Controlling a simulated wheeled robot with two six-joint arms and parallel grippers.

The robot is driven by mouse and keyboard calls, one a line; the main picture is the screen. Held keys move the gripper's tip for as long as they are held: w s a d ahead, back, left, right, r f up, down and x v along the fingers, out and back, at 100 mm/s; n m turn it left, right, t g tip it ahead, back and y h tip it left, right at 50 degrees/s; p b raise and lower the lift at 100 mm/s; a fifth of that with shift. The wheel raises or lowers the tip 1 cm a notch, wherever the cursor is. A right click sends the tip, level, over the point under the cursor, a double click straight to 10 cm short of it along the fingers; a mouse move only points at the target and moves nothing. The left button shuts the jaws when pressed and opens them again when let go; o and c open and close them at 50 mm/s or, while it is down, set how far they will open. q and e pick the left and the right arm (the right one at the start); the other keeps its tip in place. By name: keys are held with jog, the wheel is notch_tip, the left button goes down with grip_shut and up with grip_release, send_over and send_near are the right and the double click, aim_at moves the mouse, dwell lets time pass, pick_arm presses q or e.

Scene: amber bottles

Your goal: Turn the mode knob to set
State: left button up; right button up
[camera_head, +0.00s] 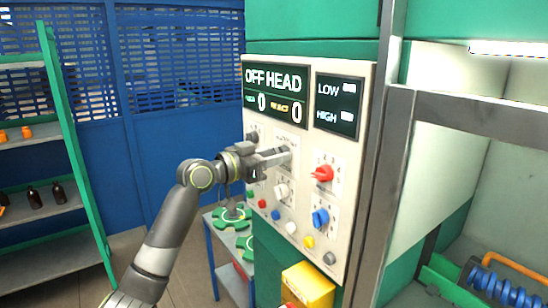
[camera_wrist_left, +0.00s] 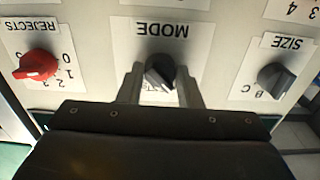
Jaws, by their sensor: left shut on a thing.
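The black mode knob (camera_wrist_left: 160,72) sits under the MODE label (camera_wrist_left: 162,29), which reads upside down in the left wrist view. My left gripper (camera_wrist_left: 160,88) has a finger on each side of the knob and is shut on it. The knob's pointer and most of its position markings are hidden by the fingers and gripper body. In the head view my left gripper (camera_head: 286,155) reaches the cream control panel (camera_head: 352,150) and hides the mode knob. My right gripper is not in view.
A red rejects knob (camera_wrist_left: 38,65) and a dark size knob (camera_wrist_left: 275,80) flank the gripper. A white knob (camera_head: 281,190), a blue knob (camera_head: 320,217) and a row of buttons lie below. The display (camera_head: 276,96) reads OFF HEAD. A metal post (camera_head: 381,190) stands right.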

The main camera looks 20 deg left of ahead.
pick_arm(q)
jog(key=m+b, duration=1.4)
jog(key=m, duration=0.3)
jog(key=shift+f+m, duration=0.1)
jog(key=shift+m, duration=0.2)
dwell(0.5)
jog(key=o, duration=1)
jog(key=shift+c, duration=0.2)
jog(key=b+v, duration=0.6)
jog(key=v, duration=1.1)
jog(key=shift+s, duration=0.2)
